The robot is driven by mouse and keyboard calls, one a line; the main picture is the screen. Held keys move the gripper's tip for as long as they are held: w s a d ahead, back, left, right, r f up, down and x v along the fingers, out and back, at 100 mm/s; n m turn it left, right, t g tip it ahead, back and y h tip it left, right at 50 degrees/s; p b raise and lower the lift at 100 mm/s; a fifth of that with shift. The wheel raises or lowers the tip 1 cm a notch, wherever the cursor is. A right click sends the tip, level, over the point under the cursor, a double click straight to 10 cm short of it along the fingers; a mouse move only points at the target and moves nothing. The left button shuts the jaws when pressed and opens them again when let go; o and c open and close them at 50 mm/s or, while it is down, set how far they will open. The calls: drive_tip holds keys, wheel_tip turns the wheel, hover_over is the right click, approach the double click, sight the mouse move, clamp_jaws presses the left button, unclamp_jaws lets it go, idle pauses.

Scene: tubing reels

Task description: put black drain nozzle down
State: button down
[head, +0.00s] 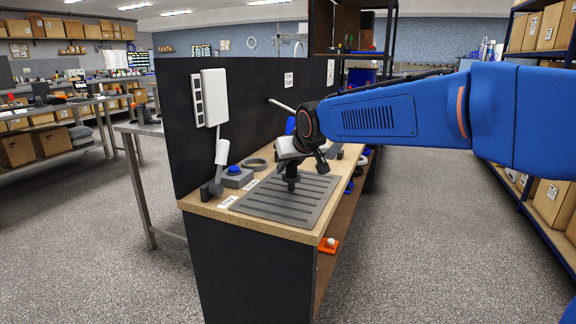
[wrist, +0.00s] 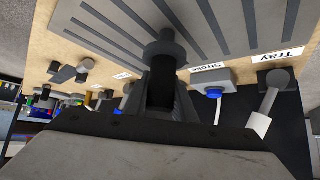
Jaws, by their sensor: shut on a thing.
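My gripper (head: 305,163) reaches down over the near end of the workbench. It is shut on the black drain nozzle (head: 291,180). The nozzle is upright, with its lower end over the grey ribbed tray (head: 270,213). In the wrist view the nozzle (wrist: 165,48) stands out beyond the jaws, with a wide collar and a narrower tip. The ribbed tray (wrist: 235,30) lies behind it there. I cannot tell whether the nozzle touches the tray. The jaws hide part of its upper body.
A grey box with a blue button (head: 235,177) and a dark ring (head: 255,164) stand beside the tray. A black panel (head: 230,105) rises along the bench's left side. The tray's near part is bare. An orange item (head: 328,245) sits on a lower shelf.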

drive_tip(key=c, duration=1.5)
unclamp_jaws()
drive_tip(key=shift+s+r, duration=0.1)
drive_tip(key=shift+r, duration=0.05)
drive_tip(key=v, duration=1.1)
drive_tip(key=shift+s+d+r, duration=0.2)
drive_tip(key=shift+s+r, duration=0.05)
drive_tip(key=shift+r, duration=0.05)
drive_tip(key=s+d+f+m+g+h, duration=0.1)
drive_tip(key=s+d+f, duration=0.4)
drive_tip(key=s+d, duration=0.2)
drive_tip(key=s+d+f+m+h, duration=0.1)
drive_tip(key=s+d+f, duration=0.5)
drive_tip(key=s+d, duration=0.2)
drive_tip(key=s+d+f+m+g+h, duration=0.1)
drive_tip(key=s+d+f, duration=0.5)
drive_tip(key=s+d, duration=0.2)
drive_tip(key=shift+s+d+f+m+g, duration=0.1)
drive_tip(key=shift+d+m+g, duration=0.1)
drive_tip(key=shift+d, duration=0.5)
drive_tip(key=shift+s+d+m+g, duration=0.1)
drive_tip(key=shift+d+m, duration=0.1)
drive_tip(key=shift+d, duration=0.5)
drive_tip(key=shift+o, duration=0.6)
drive_tip(key=s+d+f+m+g+h, duration=0.1)
drive_tip(key=s+d+f, duration=0.2)
drive_tip(key=s+f, duration=0.4)
drive_tip(key=shift+s+d+f, duration=0.25)
drive_tip(key=shift+s+f, duration=0.1)
drive_tip(key=shift+s, duration=0.65)
